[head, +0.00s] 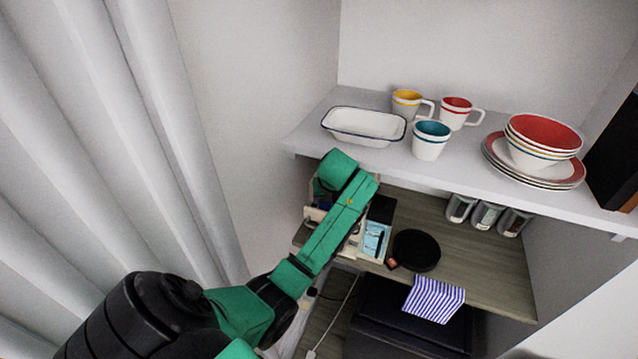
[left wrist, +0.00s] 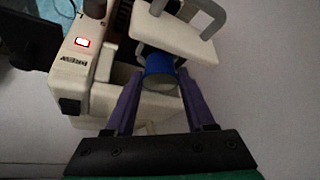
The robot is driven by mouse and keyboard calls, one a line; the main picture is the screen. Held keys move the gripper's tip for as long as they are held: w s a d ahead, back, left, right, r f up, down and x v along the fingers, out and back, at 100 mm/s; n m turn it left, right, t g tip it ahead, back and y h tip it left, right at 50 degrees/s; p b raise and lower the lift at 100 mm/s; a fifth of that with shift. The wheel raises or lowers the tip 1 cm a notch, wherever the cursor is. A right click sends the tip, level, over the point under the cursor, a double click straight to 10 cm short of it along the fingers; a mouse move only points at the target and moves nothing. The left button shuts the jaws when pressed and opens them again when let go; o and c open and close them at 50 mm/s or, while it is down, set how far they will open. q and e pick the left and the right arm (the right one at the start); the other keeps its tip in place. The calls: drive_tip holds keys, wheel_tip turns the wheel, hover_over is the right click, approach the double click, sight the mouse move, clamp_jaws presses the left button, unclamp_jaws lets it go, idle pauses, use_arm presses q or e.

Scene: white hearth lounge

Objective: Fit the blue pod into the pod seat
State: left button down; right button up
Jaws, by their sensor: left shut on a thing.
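The blue pod (left wrist: 160,68) shows in the left wrist view, its pale round end toward the camera. My left gripper (left wrist: 160,86), with purple fingers, is shut on it. The pod is at the front of a cream coffee machine (left wrist: 70,75), just below its raised lid with a grey handle. The pod seat is not clearly visible; the pod and fingers cover that area, and I cannot tell whether the pod touches it. In the head view my green left arm hides the gripper and most of the machine (head: 314,214). My right gripper is not in view.
The machine stands on a wooden lower shelf (head: 460,262) under a white upper shelf (head: 470,168) holding dishes. A black round item (head: 416,250), a striped cloth (head: 433,297) and several canisters (head: 486,215) are to the right. A wall and curtain (head: 150,130) are to the left.

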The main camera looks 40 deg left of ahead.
use_arm(q)
drive_tip(key=shift+s+f, duration=0.2)
drive_tip(key=shift+f, duration=0.3)
drive_tip(key=shift+s+d+r, duration=0.1)
drive_tip(key=shift+s+d, duration=0.05)
drive_tip(key=shift+d, duration=0.15)
drive_tip(key=shift+c, duration=1.4)
unclamp_jaws()
drive_tip(key=shift+s+d+r, duration=0.1)
drive_tip(key=shift+d+r, duration=0.1)
drive_tip(key=shift+d, duration=0.15)
drive_tip(key=shift+a, duration=0.1)
drive_tip(key=shift+w+a+f, duration=0.15)
drive_tip(key=shift+w, duration=0.1)
drive_tip(key=shift+a, duration=0.1)
drive_tip(key=b+v, duration=0.2)
drive_tip(key=v, duration=0.4)
drive_tip(key=shift+b, duration=0.3)
drive_tip(key=v, duration=0.4)
drive_tip(key=shift+w, duration=0.1)
drive_tip(key=shift+p+v, duration=0.75)
drive_tip(key=shift+v, duration=0.5)
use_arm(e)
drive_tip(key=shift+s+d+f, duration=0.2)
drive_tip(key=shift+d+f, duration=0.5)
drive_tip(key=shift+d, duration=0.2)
